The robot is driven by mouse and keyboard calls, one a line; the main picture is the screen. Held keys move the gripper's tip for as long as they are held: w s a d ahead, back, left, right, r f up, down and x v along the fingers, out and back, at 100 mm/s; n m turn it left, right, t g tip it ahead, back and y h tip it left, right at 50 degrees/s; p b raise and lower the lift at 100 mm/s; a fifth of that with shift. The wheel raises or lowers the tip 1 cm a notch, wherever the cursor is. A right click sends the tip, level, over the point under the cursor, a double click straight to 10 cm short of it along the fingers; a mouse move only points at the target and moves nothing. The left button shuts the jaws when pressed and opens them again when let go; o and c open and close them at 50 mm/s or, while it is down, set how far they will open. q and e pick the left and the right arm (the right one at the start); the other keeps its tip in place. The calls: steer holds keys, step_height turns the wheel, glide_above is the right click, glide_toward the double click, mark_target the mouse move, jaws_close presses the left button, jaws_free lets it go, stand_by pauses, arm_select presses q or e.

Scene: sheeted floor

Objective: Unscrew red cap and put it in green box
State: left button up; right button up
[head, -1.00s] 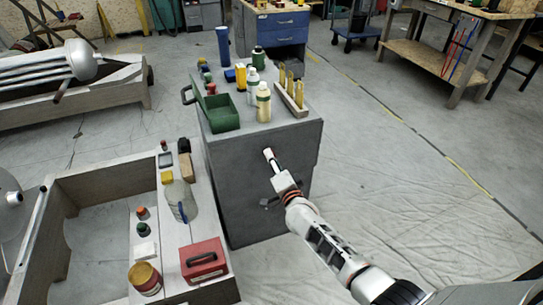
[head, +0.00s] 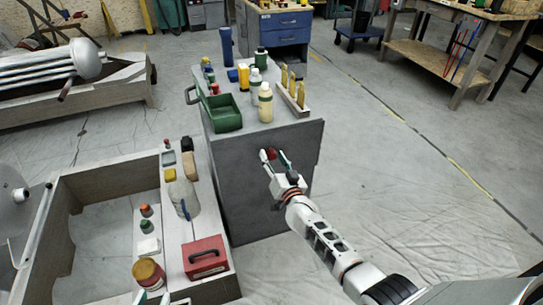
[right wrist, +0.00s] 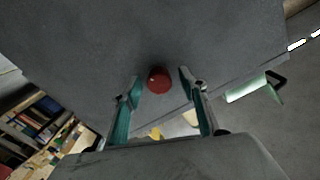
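The red cap (head: 270,154) is a round red disc in front of the grey cabinet's near face. It also shows in the right wrist view (right wrist: 159,80). My right gripper (head: 273,157) is open, with one finger on each side of the cap and a gap to it; in the right wrist view the fingertips (right wrist: 160,86) are clear of it. The green box (head: 226,117) is an open tray on the cabinet top, at its left front. My left gripper (head: 153,298) is at the bottom edge, mostly cut off; its two fingertips are apart.
The grey cabinet (head: 262,190) carries several bottles, a blue cylinder (head: 225,44) and a holder with yellow pieces (head: 292,97). The floor at right is clear.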

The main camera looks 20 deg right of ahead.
steer(key=shift+c, duration=0.9)
steer(key=m, duration=0.4)
steer(key=shift+f, duration=0.15)
steer(key=m+b, duration=0.1)
steer(key=m, duration=0.4)
steer(key=shift+s+f, duration=0.1)
steer(key=m, duration=0.3)
steer(key=m+b, duration=0.1)
steer(key=m, duration=0.3)
steer(key=shift+f+m, duration=0.2)
steer(key=shift+m, duration=0.1)
steer(key=shift+m+b, duration=0.4)
steer(key=shift+m, duration=0.4)
steer(key=shift+r+m, duration=0.15)
steer(key=shift+m, duration=0.35)
steer(key=shift+r, duration=0.15)
arm_select(q)
step_height(320, 180, down, 6)
steer(key=s+g, duration=0.1)
steer(key=s, duration=0.1)
arm_select(e)
steer(key=shift+r, duration=0.15)
steer(key=shift+c, duration=0.3)
